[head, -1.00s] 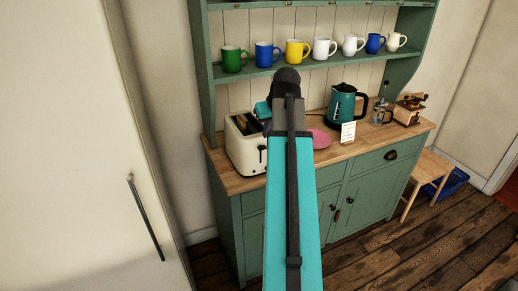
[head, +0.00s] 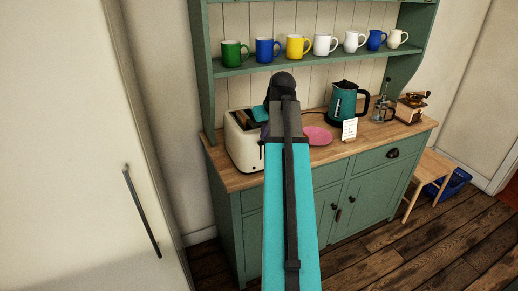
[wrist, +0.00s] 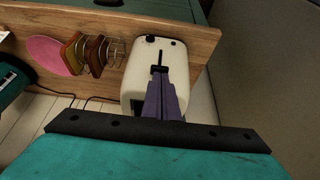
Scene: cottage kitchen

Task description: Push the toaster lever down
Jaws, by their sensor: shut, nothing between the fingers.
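The cream toaster (head: 242,150) stands on the left end of the wooden worktop; it also shows in the wrist view (wrist: 140,75). In the wrist view its face has a dark narrow slot with a small black lever (wrist: 160,69) at the end nearest my fingers. My gripper (wrist: 161,82) is shut and empty, its purple fingers pointing at the toaster with the tips close by the lever. I cannot tell whether they touch it. In the head view my arm hides the toaster's right side and most of the gripper.
In the wrist view a rack with brown slices (wrist: 95,52) and a pink plate (wrist: 52,55) lie left of the toaster. A teal kettle (head: 343,103) and a white card (head: 349,129) stand farther right. Several mugs (head: 269,50) line the shelf above. The worktop's front edge is close.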

